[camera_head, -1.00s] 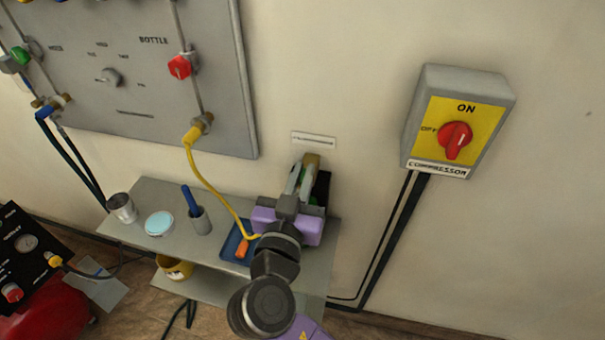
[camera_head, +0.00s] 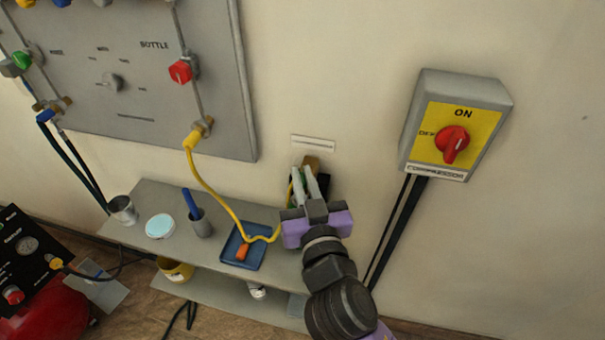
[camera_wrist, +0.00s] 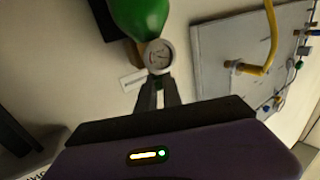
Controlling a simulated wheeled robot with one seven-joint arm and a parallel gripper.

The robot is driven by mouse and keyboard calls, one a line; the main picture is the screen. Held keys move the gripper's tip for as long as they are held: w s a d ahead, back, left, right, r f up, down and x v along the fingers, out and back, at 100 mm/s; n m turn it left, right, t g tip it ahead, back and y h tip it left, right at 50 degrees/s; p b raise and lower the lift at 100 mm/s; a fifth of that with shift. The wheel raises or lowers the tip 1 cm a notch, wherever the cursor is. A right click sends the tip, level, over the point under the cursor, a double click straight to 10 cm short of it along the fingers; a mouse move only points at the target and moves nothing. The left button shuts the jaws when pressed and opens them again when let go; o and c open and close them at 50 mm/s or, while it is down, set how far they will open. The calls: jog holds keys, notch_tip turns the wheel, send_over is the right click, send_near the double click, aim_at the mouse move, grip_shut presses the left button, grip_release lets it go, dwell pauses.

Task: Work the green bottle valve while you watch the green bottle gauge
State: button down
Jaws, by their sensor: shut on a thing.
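The green bottle (camera_wrist: 142,18) shows at the top of the wrist view. Its round white gauge (camera_wrist: 158,56) faces the camera just beyond my fingertips; its reading is too small to make out. In the head view the green bottle (camera_head: 294,200) is mostly hidden behind my gripper, with a brass-coloured part (camera_head: 312,162) above. My gripper (camera_head: 311,172) reaches the bottle's top. In the wrist view my gripper (camera_wrist: 158,82) has its fingers close together just below the gauge, shut on the bottle valve, which the fingers mostly hide.
A grey shelf (camera_head: 150,195) holds a blue tray (camera_head: 232,238), cups and a pale disc. A yellow hose (camera_head: 203,180) runs from the wall panel (camera_head: 130,95) past the tray towards the bottle. The compressor switch box (camera_head: 458,85) hangs on the wall at right.

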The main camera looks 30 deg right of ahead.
aim_at(306, 187)
jog(key=shift+n+y+p, duration=0.6)
jog(key=shift+y, duration=0.3)
jog(key=c, duration=1.5)
grip_release()
jog(key=shift+s, duration=0.1)
jog(key=s+b, duration=0.1)
jog(key=s, duration=0.3)
jog(key=s+a+b, duration=0.1)
jog(key=s, duration=0.1)
jog(key=shift+s+f+b, duration=0.2)
jog(key=shift+s+b, duration=0.15)
jog(key=shift+s+r, duration=0.15)
jog(key=shift+s, duration=0.25)
